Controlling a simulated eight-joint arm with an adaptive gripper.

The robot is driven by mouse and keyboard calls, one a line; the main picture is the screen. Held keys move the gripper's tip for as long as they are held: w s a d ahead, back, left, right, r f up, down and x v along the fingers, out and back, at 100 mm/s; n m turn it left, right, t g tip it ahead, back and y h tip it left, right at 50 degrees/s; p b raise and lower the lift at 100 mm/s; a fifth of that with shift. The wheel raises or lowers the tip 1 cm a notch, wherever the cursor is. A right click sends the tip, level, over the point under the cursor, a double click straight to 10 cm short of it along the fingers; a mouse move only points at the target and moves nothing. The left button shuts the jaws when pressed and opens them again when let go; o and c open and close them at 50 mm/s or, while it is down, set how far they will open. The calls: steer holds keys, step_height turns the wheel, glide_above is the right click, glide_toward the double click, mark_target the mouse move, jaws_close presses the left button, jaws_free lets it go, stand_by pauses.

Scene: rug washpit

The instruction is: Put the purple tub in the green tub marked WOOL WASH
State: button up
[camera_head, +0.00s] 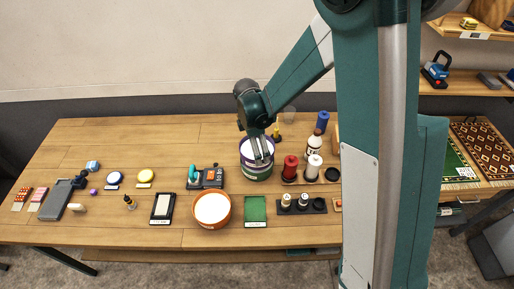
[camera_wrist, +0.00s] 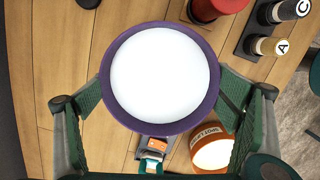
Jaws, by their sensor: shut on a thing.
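The purple tub (camera_wrist: 110,92) has a round purple rim and a white inside or top. It fills the middle of the wrist view, between the two green-padded fingers. In the head view the purple tub (camera_head: 243,151) is upright at the middle of the table, with my gripper (camera_head: 261,153) over it. My gripper is shut on it. A green band (camera_head: 257,178) shows at its lower end; I cannot tell whether that is the green tub under it or part of the same thing. No WOOL WASH lettering is readable.
An orange tub (camera_head: 212,224) with a white top stands in front. Red (camera_head: 290,168) and white bottles (camera_head: 314,146) stand close to the right. A green mat (camera_head: 256,209) lies in front. The table's far left back is clear.

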steer(key=shift+f+b, duration=0.6)
steer(key=shift+b, duration=0.05)
steer(key=o, duration=1.3)
steer(key=shift+r, duration=0.15)
steer(key=shift+r+p, duration=0.6)
steer(key=shift+p, duration=0.2)
steer(key=r, duration=0.4)
steer(key=a+r, duration=0.1)
steer(key=r, duration=0.6)
steer(key=shift+s+a+r+b, duration=0.2)
steer(key=shift+s+r+b, duration=0.05)
steer(key=shift+r+b, duration=0.05)
steer(key=shift+r, duration=0.1)
